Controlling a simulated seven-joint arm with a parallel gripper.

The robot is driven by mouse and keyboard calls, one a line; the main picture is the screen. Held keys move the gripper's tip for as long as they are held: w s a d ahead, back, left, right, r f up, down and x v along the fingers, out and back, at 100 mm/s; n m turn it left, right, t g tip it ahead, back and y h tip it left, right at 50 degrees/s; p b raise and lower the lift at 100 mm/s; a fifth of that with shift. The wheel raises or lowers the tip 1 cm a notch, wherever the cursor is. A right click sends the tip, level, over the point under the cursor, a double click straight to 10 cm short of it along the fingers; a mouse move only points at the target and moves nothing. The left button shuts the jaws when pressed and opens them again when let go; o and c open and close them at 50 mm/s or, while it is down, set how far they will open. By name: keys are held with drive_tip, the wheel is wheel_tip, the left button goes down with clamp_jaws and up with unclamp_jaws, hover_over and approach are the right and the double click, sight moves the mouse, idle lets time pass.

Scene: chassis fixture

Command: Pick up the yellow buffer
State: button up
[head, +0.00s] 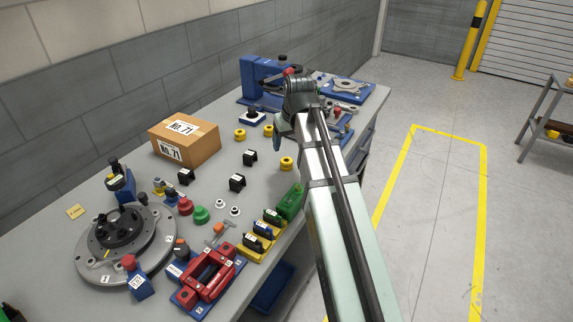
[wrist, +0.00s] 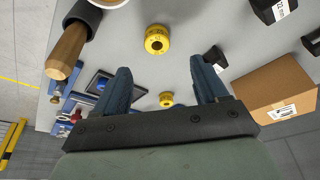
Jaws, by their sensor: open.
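Three round yellow pieces with a centre hole stand on the bench in the head view: one at the left (head: 240,134), one beside it (head: 267,132), and one nearer the front edge (head: 287,163). I cannot tell which is the buffer meant. The wrist view shows two yellow rings, one beyond my fingertips (wrist: 157,39) and one between the fingers lower down (wrist: 166,100). My gripper (wrist: 160,74) is open, its two blue fingers spread wide with nothing held. In the head view my arm partly hides my gripper (head: 283,126).
A cardboard box (head: 184,140) stands on the bench behind, with black blocks (head: 237,182) in front. A blue press (head: 258,80) is at the far end. A round turntable fixture (head: 125,240) and red vise (head: 208,275) are at the near left. A wooden handle (wrist: 67,50) lies left in the wrist view.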

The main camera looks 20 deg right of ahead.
sight(287, 158)
drive_tip(key=shift+x, duration=4.5)
drive_tip(key=shift+w+d, duration=0.1)
drive_tip(key=shift+d, duration=0.1)
drive_tip(key=c, duration=1.2)
drive_tip(key=shift+o, duration=0.2)
